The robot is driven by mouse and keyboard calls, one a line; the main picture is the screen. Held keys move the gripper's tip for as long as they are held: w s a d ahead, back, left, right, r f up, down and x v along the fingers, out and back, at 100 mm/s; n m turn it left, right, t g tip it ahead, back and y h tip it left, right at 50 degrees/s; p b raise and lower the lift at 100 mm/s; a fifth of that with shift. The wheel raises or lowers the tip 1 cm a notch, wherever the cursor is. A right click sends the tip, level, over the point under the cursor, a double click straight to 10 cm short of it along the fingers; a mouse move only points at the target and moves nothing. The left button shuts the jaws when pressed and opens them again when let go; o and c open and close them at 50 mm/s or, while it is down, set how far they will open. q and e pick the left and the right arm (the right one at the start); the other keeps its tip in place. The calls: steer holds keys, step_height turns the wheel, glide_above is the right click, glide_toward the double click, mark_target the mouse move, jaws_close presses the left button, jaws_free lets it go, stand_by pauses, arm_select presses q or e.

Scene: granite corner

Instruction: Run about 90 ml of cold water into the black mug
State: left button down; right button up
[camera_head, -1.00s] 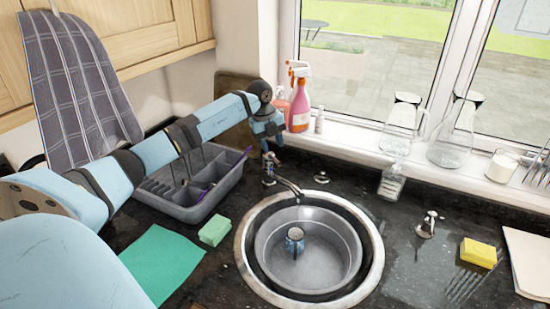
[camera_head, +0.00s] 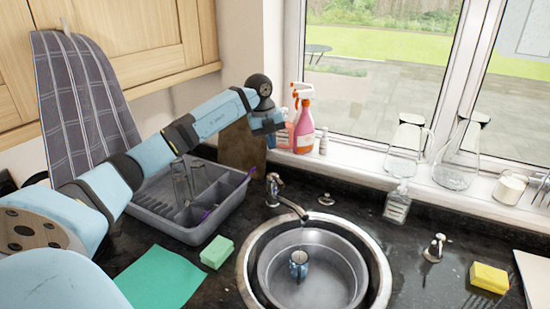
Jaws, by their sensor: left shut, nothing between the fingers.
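A small dark mug (camera_head: 299,266) with bluish patches and a pale rim stands upright in the grey round bowl (camera_head: 335,262) set in the sink (camera_head: 378,270). The metal tap (camera_head: 275,188) stands behind the sink, its spout pointing toward the bowl and ending behind and above the mug. I cannot make out a stream of water or the level inside the mug. My left gripper (camera_head: 270,143) is shut and empty, above the tap and apart from it. My right gripper is out of view.
A grey dish rack (camera_head: 190,228) with glasses stands left of the tap. A green sponge (camera_head: 217,252) and green cloth (camera_head: 160,279) lie in front. Spray bottles (camera_head: 304,128) and glass jugs (camera_head: 403,150) line the sill. A soap bottle (camera_head: 397,204) and yellow sponge (camera_head: 489,278) are right.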

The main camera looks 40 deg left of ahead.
mark_target(280, 181)
arm_select(q)
steer(key=f+m+y, duration=0.1)
steer(key=f+m, duration=0.2)
steer(key=m, duration=0.8)
steer(key=w+d+f+m+y, duration=0.1)
steer(key=f+m, duration=0.2)
steer(key=m, duration=0.9)
steer(key=f+m+y+b, duration=0.1)
steer(key=f+m, duration=0.2)
steer(key=m, duration=0.9)
steer(key=shift+w+d+f, duration=0.25)
steer(key=shift+d+f, duration=0.05)
steer(key=shift+d, duration=0.1)
steer(key=shift+d+f, duration=0.15)
steer(key=shift+f, duration=0.4)
